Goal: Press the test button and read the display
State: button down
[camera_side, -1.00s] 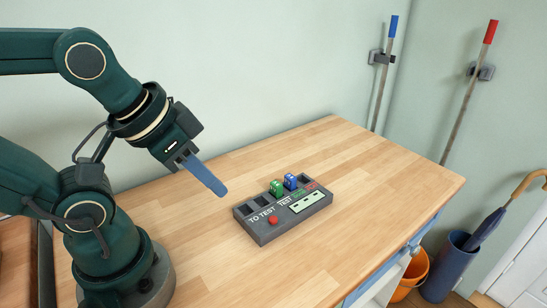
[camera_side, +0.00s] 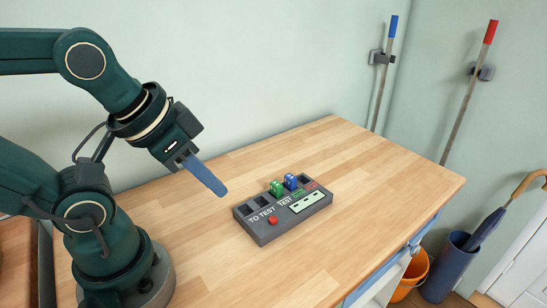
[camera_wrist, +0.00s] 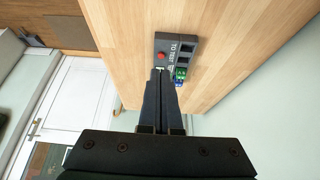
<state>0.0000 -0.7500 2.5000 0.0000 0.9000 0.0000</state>
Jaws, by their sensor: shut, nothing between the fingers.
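A dark grey test box (camera_side: 264,233) lies on the wooden bench, with a red button (camera_side: 273,220) on its left front part. A pale display (camera_side: 308,202) is set in its right part; I cannot make out a reading. A green block (camera_side: 276,187) and a blue block (camera_side: 290,181) sit in slots along its back edge. My gripper (camera_side: 222,191) is shut and empty, above the bench to the left of the box and apart from it. In the wrist view the shut fingers (camera_wrist: 160,75) hide part of the box; the red button (camera_wrist: 161,56) shows there.
The bench top (camera_side: 370,185) is clear around the box. Beyond its right edge stand an orange bucket (camera_side: 412,272) and a blue bin (camera_side: 445,265) with an umbrella. Two poles (camera_side: 385,70) hang on the wall behind.

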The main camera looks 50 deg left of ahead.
jog(key=w+a+r+m+t, duration=0.3)
jog(key=w+r+m+t, duration=0.85)
jog(key=m, duration=0.65)
jog(key=w+d+f+m+g+h, duration=0.35)
jog(key=d+m+h, duration=0.2)
jog(key=m, duration=0.75)
jog(key=s+a+f+m+g, duration=0.2)
jog(key=f+g, duration=0.1)
jog(key=f, duration=0.2)
jog(key=s+a+f+m+g+h, duration=0.1)
jog(key=s+f+m+g, duration=0.1)
jog(key=f+m+g, duration=0.1)
notch_tip(320, 180, down, 2)
jog(key=shift+s+a+m+g, duration=0.3)
jog(key=shift+s+a+g, duration=0.1)
jog(key=shift+g, duration=0.4)
